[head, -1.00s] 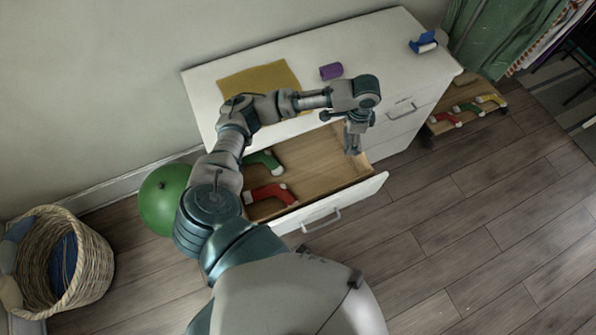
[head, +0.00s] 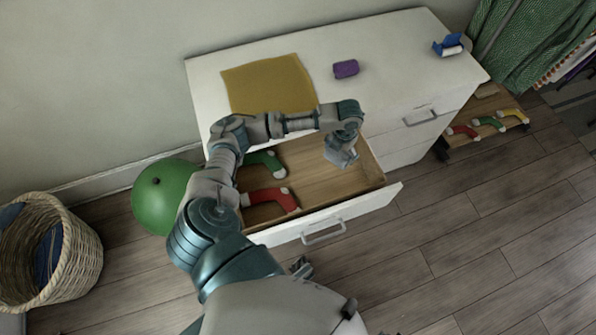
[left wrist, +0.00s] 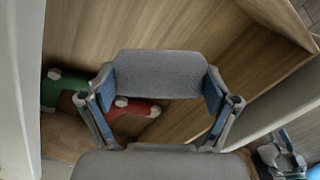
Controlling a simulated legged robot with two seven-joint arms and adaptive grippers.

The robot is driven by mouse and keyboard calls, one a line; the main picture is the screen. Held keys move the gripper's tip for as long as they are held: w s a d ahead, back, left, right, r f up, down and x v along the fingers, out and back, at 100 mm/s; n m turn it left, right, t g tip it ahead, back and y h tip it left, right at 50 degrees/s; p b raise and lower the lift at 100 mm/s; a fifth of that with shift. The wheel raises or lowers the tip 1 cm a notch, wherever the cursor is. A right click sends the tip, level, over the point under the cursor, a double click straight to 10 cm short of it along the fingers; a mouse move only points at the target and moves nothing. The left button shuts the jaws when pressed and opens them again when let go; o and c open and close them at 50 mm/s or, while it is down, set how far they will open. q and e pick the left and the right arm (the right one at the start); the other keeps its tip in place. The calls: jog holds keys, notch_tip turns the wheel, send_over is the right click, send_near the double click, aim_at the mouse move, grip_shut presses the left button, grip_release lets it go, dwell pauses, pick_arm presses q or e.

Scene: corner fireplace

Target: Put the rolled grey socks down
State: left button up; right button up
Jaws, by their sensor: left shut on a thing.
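The rolled grey socks (left wrist: 160,74) show as a grey knitted roll across the left wrist view. My left gripper (left wrist: 158,90) is shut on them, one finger at each end. In the head view the left gripper (head: 342,158) is over the right part of the open drawer (head: 325,180); the socks are hard to make out there. I cannot tell whether they touch the drawer's floor. My right gripper (left wrist: 283,158) shows at the lower right of the left wrist view, outside the drawer; its jaws are unclear.
A green sock (head: 264,162) and a red sock (head: 270,199) lie in the drawer's left part. The white dresser top holds a mustard cloth (head: 268,84), a purple roll (head: 345,69) and a blue-and-white item (head: 448,45).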

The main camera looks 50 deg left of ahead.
pick_arm(q)
jog(key=shift+f+m, duration=0.45)
jog(key=shift+m, duration=0.05)
jog(key=shift+d+f, duration=0.1)
jog(key=shift+f, duration=0.2)
jog(key=b, duration=0.2)
send_over(334, 173)
jog(key=shift+m, duration=0.3)
jog(key=f, duration=0.2)
jog(key=d+f, duration=0.1)
jog(key=f, duration=0.1)
jog(key=shift+s+f, duration=0.15)
jog(key=shift+f, duration=0.1)
jog(key=f, duration=0.2)
jog(key=a+f+b, duration=0.1)
jog(key=f, duration=0.2)
jog(key=shift+a, duration=0.1)
jog(key=shift+d, duration=0.4)
jog(key=o, duration=0.8)
jog(key=shift+o, duration=0.2)
pick_arm(e)
jog(key=w+a+r+t+y, duration=0.1)
jog(key=w+r+t, duration=0.2)
jog(key=w+r, duration=0.1)
jog(key=shift+w+t, duration=0.3)
jog(key=shift+w, duration=0.6)
